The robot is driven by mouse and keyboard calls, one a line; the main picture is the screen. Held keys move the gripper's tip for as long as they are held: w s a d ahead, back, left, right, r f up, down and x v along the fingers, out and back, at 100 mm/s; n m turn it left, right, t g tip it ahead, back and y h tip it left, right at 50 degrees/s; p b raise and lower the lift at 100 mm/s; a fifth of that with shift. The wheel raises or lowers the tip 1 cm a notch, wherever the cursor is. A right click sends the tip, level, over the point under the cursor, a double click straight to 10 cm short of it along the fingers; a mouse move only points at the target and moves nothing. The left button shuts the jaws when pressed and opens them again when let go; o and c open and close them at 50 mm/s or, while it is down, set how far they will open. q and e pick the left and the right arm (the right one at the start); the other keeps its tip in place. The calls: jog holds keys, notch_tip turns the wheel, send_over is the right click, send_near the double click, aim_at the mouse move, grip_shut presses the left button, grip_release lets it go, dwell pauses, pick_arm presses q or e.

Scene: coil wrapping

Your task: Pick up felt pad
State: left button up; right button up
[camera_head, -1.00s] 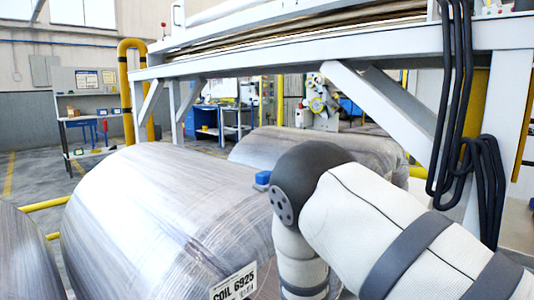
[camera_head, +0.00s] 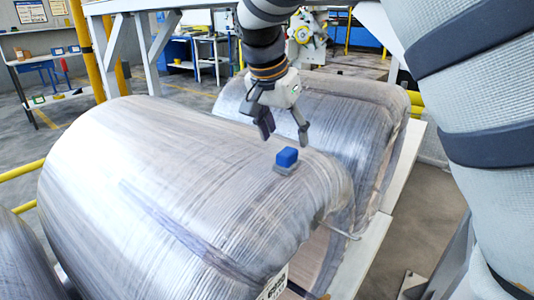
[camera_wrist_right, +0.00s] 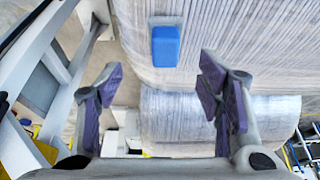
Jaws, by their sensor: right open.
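The felt pad (camera_head: 286,160) shows as a small blue block on a thin grey base. It lies on top of the large wrapped coil, near the coil's right end. In the right wrist view, the blue pad (camera_wrist_right: 165,46) appears just beyond the space between the fingers. My right gripper (camera_head: 284,132) is open and empty, with its fingers pointing down just above and behind the pad, apart from it. Its spread fingers with purple pads also show in the right wrist view (camera_wrist_right: 162,78). My left gripper is not in view.
The near wrapped coil (camera_head: 150,170) fills the middle. A second wrapped coil (camera_head: 345,100) lies behind it. A white frame stands at the back, with a yellow post (camera_head: 90,55) and a workbench (camera_head: 60,62). Open floor (camera_head: 425,200) lies at the right.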

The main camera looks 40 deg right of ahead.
aim_at(287, 152)
jog(key=x, duration=0.7)
jog(key=shift+w+f, duration=0.25)
jog(key=shift+w, duration=0.05)
jog(key=shift+r, duration=0.1)
jog(key=c, duration=1.2)
